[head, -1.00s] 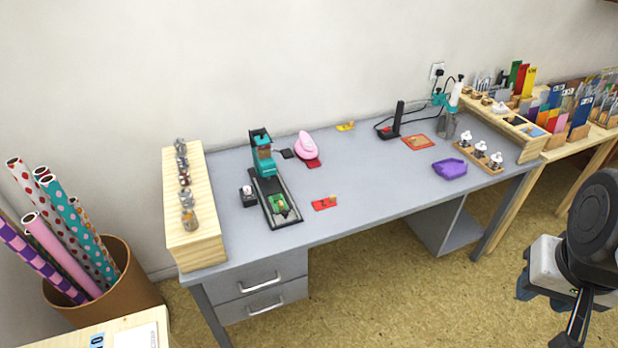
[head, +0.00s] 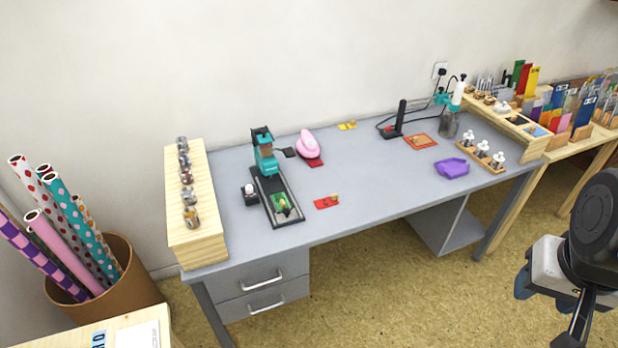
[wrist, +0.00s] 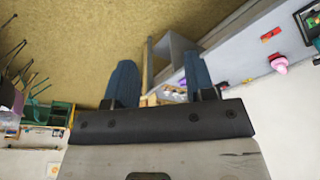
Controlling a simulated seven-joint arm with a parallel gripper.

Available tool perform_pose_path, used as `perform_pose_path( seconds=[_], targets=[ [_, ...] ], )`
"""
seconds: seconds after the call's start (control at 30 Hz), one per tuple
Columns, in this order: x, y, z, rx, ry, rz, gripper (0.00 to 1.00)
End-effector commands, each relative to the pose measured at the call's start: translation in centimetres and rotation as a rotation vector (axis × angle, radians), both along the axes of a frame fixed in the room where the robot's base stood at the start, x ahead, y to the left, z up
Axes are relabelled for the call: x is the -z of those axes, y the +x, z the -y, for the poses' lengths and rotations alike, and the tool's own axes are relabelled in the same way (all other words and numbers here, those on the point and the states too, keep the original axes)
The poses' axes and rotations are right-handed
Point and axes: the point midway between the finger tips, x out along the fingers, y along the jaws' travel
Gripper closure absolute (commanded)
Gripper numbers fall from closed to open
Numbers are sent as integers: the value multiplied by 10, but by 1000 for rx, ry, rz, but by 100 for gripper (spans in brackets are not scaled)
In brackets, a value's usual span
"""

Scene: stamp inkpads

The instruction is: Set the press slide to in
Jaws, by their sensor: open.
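The teal and black press (head: 265,160) stands on the left part of the grey desk. Its long dark base (head: 263,198) reaches toward the desk's front edge, with a green piece (head: 283,203) on the slide near the front end. In the wrist view a part of the press (wrist: 311,22) shows at the top right edge. My gripper (wrist: 158,85) is open and empty, its two blue fingers apart in the wrist view. It is off to the right of the desk's front, over the floor, well away from the press. In the head view my arm is at the right edge.
On the grey desk (head: 370,190) are a small dark stamp (head: 249,194), a red card (head: 327,202), a pink object (head: 307,144) and a purple dish (head: 452,167). Floor before the desk is clear.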

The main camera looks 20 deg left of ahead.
Motion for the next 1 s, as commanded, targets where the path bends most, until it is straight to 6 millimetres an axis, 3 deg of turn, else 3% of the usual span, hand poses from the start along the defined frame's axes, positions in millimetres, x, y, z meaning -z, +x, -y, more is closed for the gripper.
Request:
perform_pose_path(
  seconds=[0.17,0.37,0.67,1.0],
  targets=[
    [-1,6,-3,-6,1,-3,50],
    [-3,28,-14,-25,5,-15,50],
    [-4,82,-48,-72,11,-41,50],
    [5,143,-99,-126,15,-71,50]
  ],
)
